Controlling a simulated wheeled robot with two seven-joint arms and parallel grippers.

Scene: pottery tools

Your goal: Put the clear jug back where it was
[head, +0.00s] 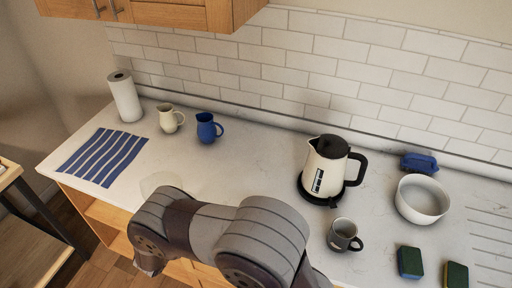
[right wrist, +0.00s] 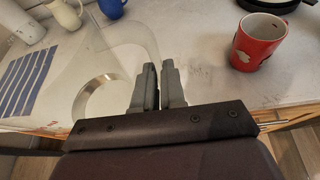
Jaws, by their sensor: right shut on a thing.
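The clear jug (right wrist: 120,45) is see-through, with a pale metallic ring at its base, and stands out faintly in the right wrist view. My right gripper (right wrist: 158,68) is shut on it at its right side, with the fingers close together, probably on its handle. In the head view only a faint rim of the jug (head: 160,181) shows over the front of the counter, left of my arm. My arm hides the right gripper there. I cannot tell if the jug touches the counter. My left gripper is not in view.
A striped blue cloth (head: 103,157), cream jug (head: 166,120) and blue jug (head: 206,129) stand left; a paper roll (head: 124,97) is behind. A red mug (right wrist: 258,42) is right of my gripper. A kettle (head: 327,165), grey mug (head: 343,235) and bowl (head: 421,201) occupy the right.

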